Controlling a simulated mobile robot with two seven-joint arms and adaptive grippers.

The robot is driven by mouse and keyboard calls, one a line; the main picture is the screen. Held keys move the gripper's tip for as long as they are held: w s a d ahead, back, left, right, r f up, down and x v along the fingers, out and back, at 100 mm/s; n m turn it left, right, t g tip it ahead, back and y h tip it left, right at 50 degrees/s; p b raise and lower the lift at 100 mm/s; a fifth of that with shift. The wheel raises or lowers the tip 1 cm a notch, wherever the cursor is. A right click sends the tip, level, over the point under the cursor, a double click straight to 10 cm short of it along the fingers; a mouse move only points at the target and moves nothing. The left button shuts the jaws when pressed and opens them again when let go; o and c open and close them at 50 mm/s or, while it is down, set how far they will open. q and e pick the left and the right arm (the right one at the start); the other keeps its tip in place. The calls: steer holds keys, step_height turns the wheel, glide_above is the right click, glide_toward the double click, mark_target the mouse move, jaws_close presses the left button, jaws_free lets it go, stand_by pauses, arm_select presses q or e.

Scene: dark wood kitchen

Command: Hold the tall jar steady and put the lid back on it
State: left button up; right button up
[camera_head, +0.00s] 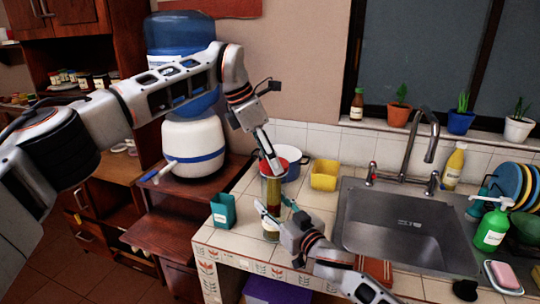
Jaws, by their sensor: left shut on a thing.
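The tall jar (271,199) stands upright on the tiled counter, clear-sided with brown and green contents. My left gripper (274,168) reaches down from above, its fingertips right at the jar's top. It is shut on a small reddish thing there, which looks like the lid; the fingers hide most of it. I cannot tell whether the lid touches the rim. My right gripper (276,208) comes from the lower right, with its fingers on either side of the jar's lower half. Whether they press on the glass is not clear.
A teal box (222,211) stands left of the jar near the counter's edge. The steel sink (405,222) lies to the right.

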arm_select(q)
steer(key=o, duration=0.8)
arm_select(e)
jaws_close()
arm_select(q)
steer(key=shift+r, duration=2.25)
steer(key=o, duration=0.6)
steer(key=shift+c, duration=0.2)
steer(key=v, duration=1.2)
